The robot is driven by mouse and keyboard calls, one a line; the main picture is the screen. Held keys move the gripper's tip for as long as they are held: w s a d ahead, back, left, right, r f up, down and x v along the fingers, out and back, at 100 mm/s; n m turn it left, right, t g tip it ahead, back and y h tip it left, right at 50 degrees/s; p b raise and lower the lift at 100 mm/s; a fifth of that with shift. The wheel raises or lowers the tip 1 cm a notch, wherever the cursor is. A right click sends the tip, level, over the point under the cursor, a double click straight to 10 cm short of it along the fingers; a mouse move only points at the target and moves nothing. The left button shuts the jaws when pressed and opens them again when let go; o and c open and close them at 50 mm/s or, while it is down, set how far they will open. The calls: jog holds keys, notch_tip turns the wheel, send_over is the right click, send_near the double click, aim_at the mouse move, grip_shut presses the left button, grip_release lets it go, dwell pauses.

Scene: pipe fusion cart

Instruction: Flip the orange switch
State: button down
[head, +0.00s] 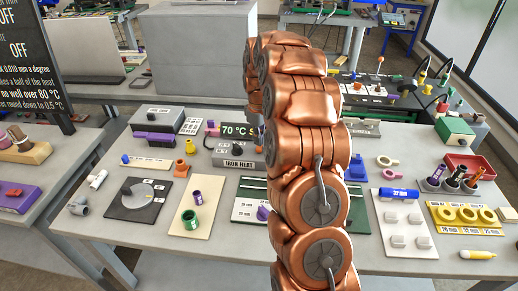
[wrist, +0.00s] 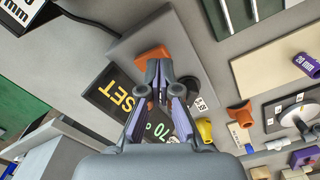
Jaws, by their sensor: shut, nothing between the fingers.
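The orange switch (wrist: 153,56) shows in the wrist view on the top of a grey heater box (wrist: 124,45), partly covered by my fingers. My gripper (wrist: 161,98) is shut and empty, with its fingertips over the box beside the switch. I cannot tell whether the fingers touch the switch, nor which way it is set. The same box, labelled IRON HEAT (head: 238,160), shows in the head view with a green 70 °C display (head: 238,131). There my copper arm hides the box's right part, the switch and my gripper.
A dark knob (wrist: 189,88) sits on the box near my fingers. A dial plate (head: 139,199) and a beige board (head: 192,208) lie in front. A blue cylinder (head: 399,194) lies to the right.

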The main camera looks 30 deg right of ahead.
aim_at(259, 149)
jog(key=shift+f+b, duration=0.6)
jog(key=shift+f, duration=0.7)
dwell(1.5)
jog(key=shift+r+p, duration=0.3)
jog(key=shift+r, duration=3.2)
